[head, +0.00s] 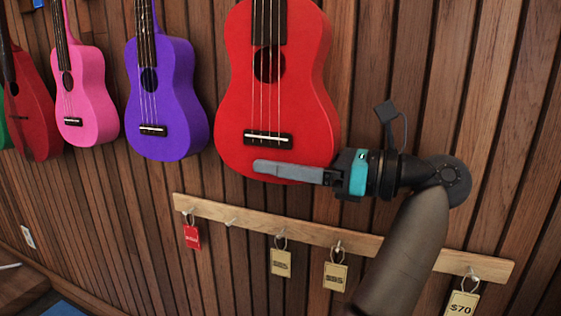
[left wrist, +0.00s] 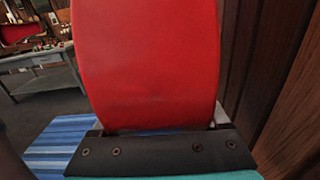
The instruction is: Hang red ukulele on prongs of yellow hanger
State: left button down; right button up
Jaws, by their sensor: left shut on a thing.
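The bright red ukulele (head: 275,90) is upright in front of the wood wall in the head view; its neck runs out of the top of the frame. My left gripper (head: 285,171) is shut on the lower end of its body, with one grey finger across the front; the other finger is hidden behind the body. In the left wrist view the red body (left wrist: 150,65) fills the space in front of the gripper (left wrist: 155,145). No yellow hanger can be made out in either view. My right gripper is not in view.
A purple ukulele (head: 167,95), a pink one (head: 83,95) and a dark red one (head: 35,110) hang to the left. Below, a wooden rail (head: 375,244) has hooks and price tags. The left wrist view shows a table (left wrist: 40,78) and a blue striped rug (left wrist: 50,145).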

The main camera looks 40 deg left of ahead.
pick_arm(q)
jog(key=shift+w, duration=0.35)
dwell(0.3)
jog(key=shift+w, duration=0.1)
dwell(0.3)
jog(key=shift+w+a, duration=0.2)
jog(key=shift+w, duration=0.65)
jog(key=shift+w+a, duration=0.2)
jog(key=shift+w, duration=0.7)
jog(key=shift+w+a, duration=0.2)
jog(key=shift+w, duration=0.65)
jog(key=shift+f, duration=1)
grip_release()
jog(key=shift+d, duration=0.1)
jog(key=shift+v, duration=0.9)
